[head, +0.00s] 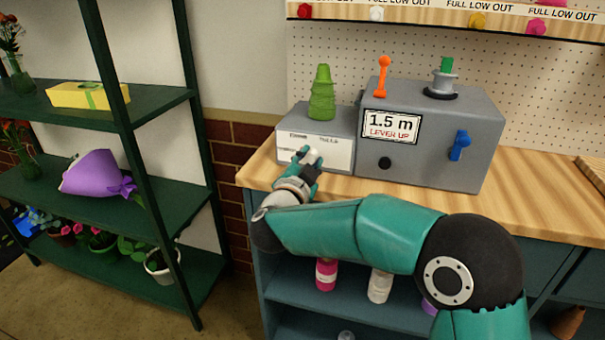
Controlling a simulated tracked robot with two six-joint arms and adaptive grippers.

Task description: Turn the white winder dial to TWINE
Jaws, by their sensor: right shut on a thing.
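The winder is a grey box with a white front panel (335,153) at the left end of the wooden bench. The white dial (311,156) sits on that panel, partly hidden by my right gripper. My right gripper (306,160) is at the panel, with its fingers shut on the white dial. The panel's printed labels are too small to read, so the dial's setting cannot be told. A green ribbed cone (322,93) stands on top of the winder. My left gripper is not in view.
A larger grey box (435,133) with a "1.5 m LEVER UP" sign (390,126), an orange lever (381,76) and a blue lever (460,145) stands just right. A dark green shelf rack (150,120) stands left. The bench (530,192) is clear at right.

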